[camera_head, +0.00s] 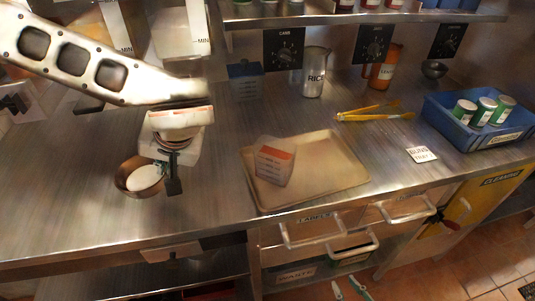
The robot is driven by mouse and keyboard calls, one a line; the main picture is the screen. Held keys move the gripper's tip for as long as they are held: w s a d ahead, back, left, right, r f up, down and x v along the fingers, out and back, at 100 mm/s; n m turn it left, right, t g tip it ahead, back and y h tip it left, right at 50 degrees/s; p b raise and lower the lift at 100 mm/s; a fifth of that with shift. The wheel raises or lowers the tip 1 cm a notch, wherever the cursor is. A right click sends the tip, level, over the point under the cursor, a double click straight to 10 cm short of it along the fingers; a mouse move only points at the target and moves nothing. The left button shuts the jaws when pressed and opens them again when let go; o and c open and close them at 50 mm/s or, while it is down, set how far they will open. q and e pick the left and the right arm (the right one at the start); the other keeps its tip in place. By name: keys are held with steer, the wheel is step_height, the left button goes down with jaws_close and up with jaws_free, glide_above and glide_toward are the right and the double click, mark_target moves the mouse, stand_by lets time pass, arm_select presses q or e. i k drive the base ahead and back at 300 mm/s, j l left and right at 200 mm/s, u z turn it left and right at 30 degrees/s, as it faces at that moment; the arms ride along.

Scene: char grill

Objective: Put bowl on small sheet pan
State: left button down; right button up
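The bowl (125,184) is small, round and copper-brown, with something white in it. It is on the left part of the steel counter. My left gripper (168,178) points down at the bowl's right rim, and its dark fingers overlap or touch that rim. I cannot tell whether they are closed on it. The small sheet pan (335,179) is a tan rimmed tray at the counter's middle, right of the bowl. A white box with an orange band (274,160) stands on its left part. My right gripper is not in view.
Yellow tongs (375,115) lie behind the pan. A blue bin with cans (455,124) is at right. The pan's right half is bare. Drawer handles (318,235) jut out in front.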

mark_target(323, 163)
steer(key=k+l, duration=0.35)
steer(key=l, duration=1.05)
steer(key=i+l, duration=0.4)
steer(key=i+j, duration=0.3)
